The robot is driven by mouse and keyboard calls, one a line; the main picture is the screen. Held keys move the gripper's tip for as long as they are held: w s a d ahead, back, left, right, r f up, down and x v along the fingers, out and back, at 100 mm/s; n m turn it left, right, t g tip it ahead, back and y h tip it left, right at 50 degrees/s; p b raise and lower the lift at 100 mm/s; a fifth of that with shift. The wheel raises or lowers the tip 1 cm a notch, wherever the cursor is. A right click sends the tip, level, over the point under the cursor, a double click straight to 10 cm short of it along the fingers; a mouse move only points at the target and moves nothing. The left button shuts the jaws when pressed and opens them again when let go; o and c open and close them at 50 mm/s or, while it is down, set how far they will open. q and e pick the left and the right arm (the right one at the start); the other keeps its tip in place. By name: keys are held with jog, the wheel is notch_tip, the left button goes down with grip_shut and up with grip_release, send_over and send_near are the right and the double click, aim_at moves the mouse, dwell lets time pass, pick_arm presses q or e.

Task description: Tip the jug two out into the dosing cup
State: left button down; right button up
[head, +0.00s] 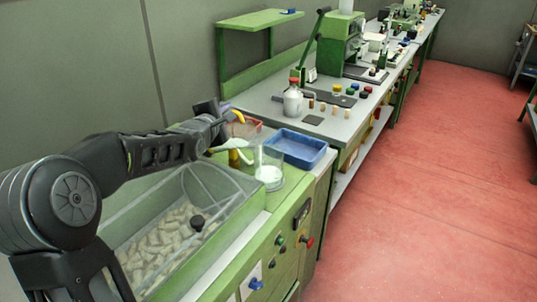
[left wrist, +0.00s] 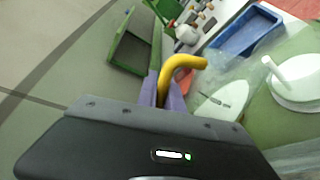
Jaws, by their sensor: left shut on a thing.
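Jug two, pale with a yellow handle, is held tilted beside the clear dosing cup (head: 269,168). The jug's pale body (head: 230,143) shows in the head view, and its yellow handle (left wrist: 186,64) in the left wrist view. My left gripper (left wrist: 165,92) has its purple fingers shut on the handle; the fingers are small in the head view (head: 229,113). The cup stands upright with white contents low inside. In the left wrist view, a short white streak meets the white surface in the cup (left wrist: 298,84); it looks like a stream. The right gripper is not in view.
A clear-sided bin of corks (head: 160,243) is in front. A white bottle (head: 292,101) and several small stoppers stand on the farther bench.

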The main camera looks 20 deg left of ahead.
pick_arm(q)
jog(key=shift+w+d+r+b, duration=0.1)
jog(key=shift+d+r+b, duration=0.05)
jog(key=shift+d+b, duration=0.2)
jog(key=shift+w+d+r+m+b, duration=0.1)
jog(key=shift+d+m+b, duration=0.2)
jog(key=shift+b, duration=0.2)
